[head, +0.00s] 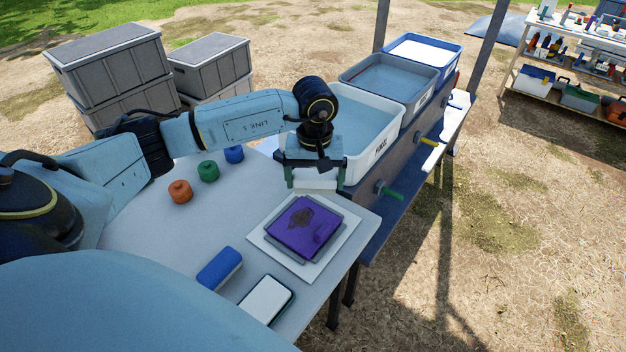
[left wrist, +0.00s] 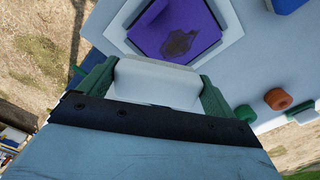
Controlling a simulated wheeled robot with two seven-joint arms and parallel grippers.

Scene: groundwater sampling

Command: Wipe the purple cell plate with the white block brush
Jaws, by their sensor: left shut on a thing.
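The purple cell plate (head: 305,226) lies in a grey frame on a white square base near the table's right edge. It carries a dark brown smudge and a smaller dark spot; the smudge also shows on the plate in the left wrist view (left wrist: 178,32). My left gripper (head: 316,172) is shut on the white block brush (head: 316,179), just beyond the plate and apart from it. In the left wrist view the white brush (left wrist: 157,82) sits between the green fingers. Its underside is hidden. My right gripper is not in view.
A blue block (head: 219,268) and a white-topped tray (head: 266,299) lie nearer on the table. Orange (head: 180,191), green (head: 208,171) and blue (head: 234,154) knobbed pieces stand at the left. Water-filled bins (head: 362,130) stand close behind the gripper.

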